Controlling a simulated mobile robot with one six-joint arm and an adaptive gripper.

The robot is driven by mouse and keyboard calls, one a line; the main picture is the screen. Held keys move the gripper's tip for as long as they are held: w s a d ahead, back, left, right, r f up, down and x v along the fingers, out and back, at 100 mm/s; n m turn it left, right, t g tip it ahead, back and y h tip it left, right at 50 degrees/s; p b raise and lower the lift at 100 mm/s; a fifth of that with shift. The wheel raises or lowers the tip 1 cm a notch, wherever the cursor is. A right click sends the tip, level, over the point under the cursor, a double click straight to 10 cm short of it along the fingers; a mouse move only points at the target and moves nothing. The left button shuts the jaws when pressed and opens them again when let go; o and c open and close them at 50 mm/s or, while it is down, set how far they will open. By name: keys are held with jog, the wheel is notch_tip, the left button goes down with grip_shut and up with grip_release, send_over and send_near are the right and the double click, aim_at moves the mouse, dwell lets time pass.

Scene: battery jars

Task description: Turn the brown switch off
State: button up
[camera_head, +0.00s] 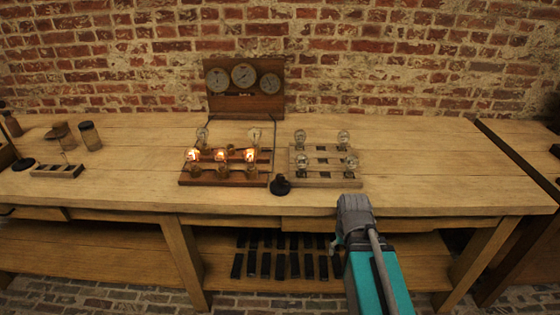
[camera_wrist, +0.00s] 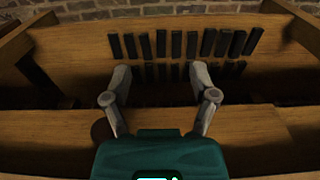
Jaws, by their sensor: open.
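A brown wooden board (camera_head: 225,181) lies on the workbench left of centre. It carries several bulbs, and some glow orange. Small fittings sit among the bulbs, but they are too small to tell which is the brown switch or how it stands. A paler board (camera_head: 325,181) with unlit clear bulbs lies to its right. My gripper (camera_wrist: 160,76) is open and empty in the wrist view, its fingers spread in front of the lower shelf.
A small black round-based object (camera_head: 280,186) stands between the boards at their front. A wooden panel with dials (camera_head: 243,85) stands behind. Brown jars (camera_head: 90,136) are at the left. Dark bars (camera_head: 266,265) lie on the lower shelf. The bench top right of the boards is clear.

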notch_tip(320, 180, up, 19)
jog(key=w+p, duration=0.2)
jog(key=p, duration=1.5)
notch_tip(320, 180, up, 11)
jog(key=m+p, duration=1.2)
jog(key=m, duration=0.3)
send_over(280, 176)
jog(key=shift+r, duration=0.1)
notch_tip(280, 176, down, 14)
jog(key=b, duration=1.4)
jog(key=shift+r, duration=0.1)
